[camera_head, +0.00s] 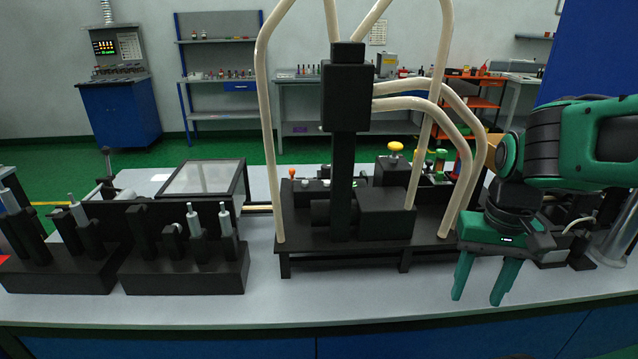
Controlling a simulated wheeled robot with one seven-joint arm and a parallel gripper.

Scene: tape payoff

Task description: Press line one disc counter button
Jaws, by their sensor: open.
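My gripper (478,297) hangs at the right, fingers pointing down and spread apart, with nothing between them. It is above the front part of the grey bench top, right of the black stand with bent cream tubes (345,85). Behind that stand, a yellow round knob (395,147) tops a black box. Right of it are a green-topped part (440,153) and a red part. An orange knob (292,172) shows left of the stand's column. I cannot tell which of these, if any, is the disc counter button; no label is readable.
Two black blocks with upright grey pins (195,270) stand at the bench's left. A framed clear panel (203,177) is behind them. The tall tubes rise left of my gripper. A grey cylinder (612,240) stands at the right. The bench's front strip (350,295) is clear.

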